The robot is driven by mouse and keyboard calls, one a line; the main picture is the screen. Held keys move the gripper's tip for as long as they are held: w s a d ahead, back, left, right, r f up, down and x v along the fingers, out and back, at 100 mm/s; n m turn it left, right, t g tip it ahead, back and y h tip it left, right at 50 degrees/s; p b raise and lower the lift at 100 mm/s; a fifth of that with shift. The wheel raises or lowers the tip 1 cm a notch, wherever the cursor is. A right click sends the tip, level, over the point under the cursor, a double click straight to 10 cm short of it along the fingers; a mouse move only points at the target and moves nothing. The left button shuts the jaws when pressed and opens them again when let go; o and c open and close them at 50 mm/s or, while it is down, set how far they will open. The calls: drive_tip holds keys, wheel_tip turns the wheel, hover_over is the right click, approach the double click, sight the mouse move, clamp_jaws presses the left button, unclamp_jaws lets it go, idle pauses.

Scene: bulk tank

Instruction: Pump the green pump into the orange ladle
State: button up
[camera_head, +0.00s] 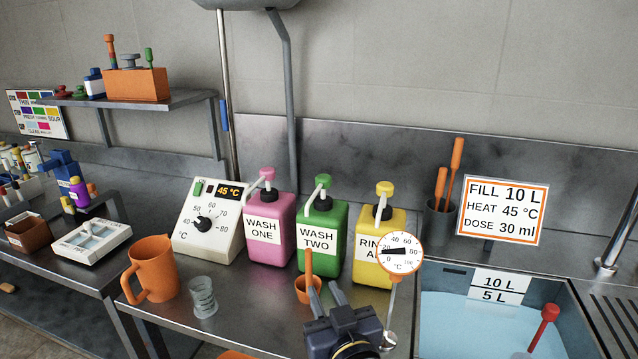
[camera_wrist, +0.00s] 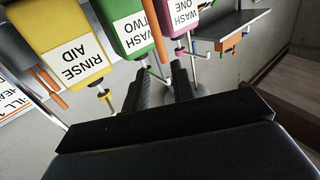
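The green bottle labelled WASH TWO (camera_head: 320,236) stands between the pink and yellow ones, its green pump head (camera_head: 323,181) and white spout on top. It appears inverted in the wrist view (camera_wrist: 125,22). The orange ladle (camera_head: 303,291) is in front of it, low at its left, with its handle upright. An orange strip between the bottles in the wrist view looks like that handle. My gripper (camera_head: 325,290) is in front of the green bottle at the bottom of the head view. Its fingers are apart, with nothing seen between them. The ladle's lower part is partly hidden.
The pink bottle (camera_head: 269,235) and yellow bottle (camera_head: 370,254) flank the green one. A dial thermometer (camera_head: 401,252) stands before the yellow. An orange jug (camera_head: 152,271) and a clear beaker (camera_head: 202,297) are to the left. A water-filled sink (camera_head: 470,325) is to the right.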

drive_tip(key=w+r+m+h+p, duration=0.1)
drive_tip(key=w+r+h+p, duration=0.1)
drive_tip(key=w+r, duration=0.1)
drive_tip(key=w+r+m+h+p, duration=0.2)
drive_tip(key=r+p, duration=0.1)
drive_tip(key=r, duration=0.3)
drive_tip(key=w+d+r+m+h+p, duration=0.1)
drive_tip(key=w+r+h+p, duration=0.1)
drive_tip(key=w+r, duration=0.1)
drive_tip(key=shift+w+r+t+h+p, duration=0.3)
drive_tip(key=shift+r+t+p, duration=0.1)
drive_tip(key=shift+r, duration=0.45)
clamp_jaws()
drive_tip(key=w+a+r+m+g+h+p, duration=0.3)
drive_tip(key=w+a+r+g+p, duration=0.1)
drive_tip(key=r+p, duration=0.2)
drive_tip(key=shift+p, duration=0.3)
